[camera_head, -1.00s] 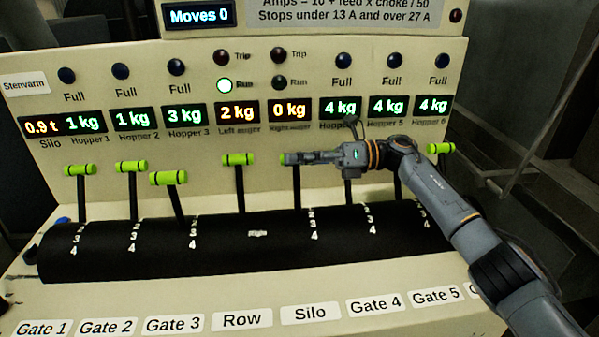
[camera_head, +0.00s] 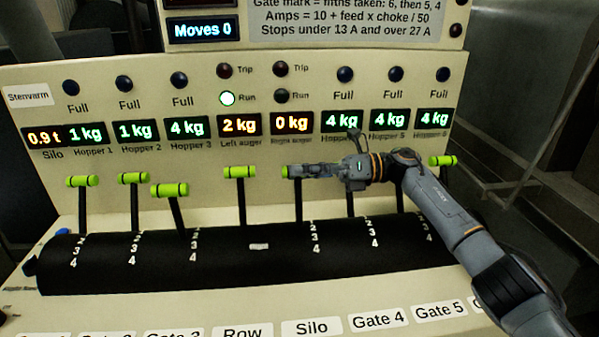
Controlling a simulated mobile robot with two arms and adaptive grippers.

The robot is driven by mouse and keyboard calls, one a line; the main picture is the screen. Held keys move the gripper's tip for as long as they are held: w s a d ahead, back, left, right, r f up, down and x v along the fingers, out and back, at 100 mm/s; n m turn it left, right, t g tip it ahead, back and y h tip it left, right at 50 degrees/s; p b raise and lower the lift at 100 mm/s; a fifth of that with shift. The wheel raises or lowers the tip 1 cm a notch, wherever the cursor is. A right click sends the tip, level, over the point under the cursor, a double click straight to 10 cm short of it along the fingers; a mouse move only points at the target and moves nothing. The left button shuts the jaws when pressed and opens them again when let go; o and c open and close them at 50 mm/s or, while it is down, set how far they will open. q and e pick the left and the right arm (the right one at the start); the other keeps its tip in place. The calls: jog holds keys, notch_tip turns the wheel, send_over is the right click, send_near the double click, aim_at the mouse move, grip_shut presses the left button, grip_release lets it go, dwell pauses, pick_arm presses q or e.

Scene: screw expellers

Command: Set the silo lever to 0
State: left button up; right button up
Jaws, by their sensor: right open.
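The silo lever (camera_head: 298,205) stands upright above the Silo label (camera_head: 311,328) on the control panel. Its green grip (camera_head: 288,172) shows just left of my right gripper's fingertips. Marks 2, 3 and 4 show beside its black drum; I cannot read its exact setting. My right gripper (camera_head: 295,171) is open and reaches in from the right at the grip's height. Its fingers overlap the right part of the grip and hide it; I cannot tell whether they touch it. My left gripper is out of view.
The Row lever (camera_head: 241,200) stands close on the left. The Gate 4 lever (camera_head: 350,202) is partly hidden behind my right gripper. The Gate 3 lever (camera_head: 174,212) sits lower than its neighbours. The moves display (camera_head: 202,30) reads 0.

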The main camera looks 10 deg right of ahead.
jog(key=d, duration=1.1)
jog(key=shift+d, duration=0.25)
